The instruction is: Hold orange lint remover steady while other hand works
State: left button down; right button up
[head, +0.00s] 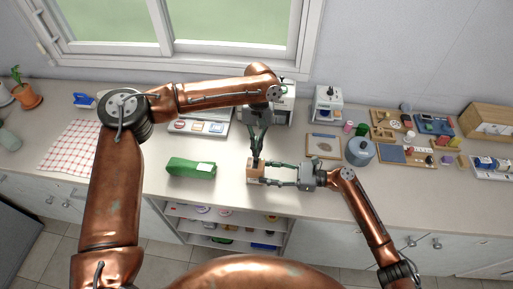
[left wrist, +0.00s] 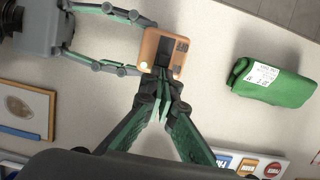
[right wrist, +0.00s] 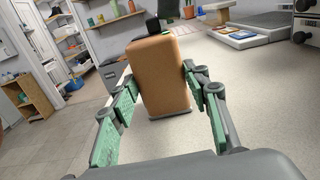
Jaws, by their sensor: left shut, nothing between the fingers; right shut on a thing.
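The orange lint remover (head: 256,170) stands on the counter in the middle of the head view. My right gripper (head: 264,174) is shut on its sides, coming from the right; the right wrist view shows the orange body (right wrist: 162,78) between the two fingers. My left gripper (head: 257,157) is shut and empty, pointing down over the lint remover from above. In the left wrist view its fingertips (left wrist: 160,76) are at the dark strip on the lint remover's face (left wrist: 163,50); whether they touch it I cannot tell.
A folded green cloth (head: 191,168) with a white label lies left of the lint remover. A blue-grey pot (head: 359,151) and a framed board (head: 324,146) stand to the right. Open shelves (head: 225,225) are below the counter's front edge. The counter just around the lint remover is clear.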

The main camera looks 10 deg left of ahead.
pick_arm(q)
jog(key=shift+s, duration=0.95)
jog(key=shift+w, duration=0.2)
jog(key=w+r, duration=0.6)
jog(key=r, duration=0.3)
jog(key=shift+r, duration=0.35)
jog(key=shift+w, duration=0.1)
pick_arm(e)
jog(key=o, duration=1.2)
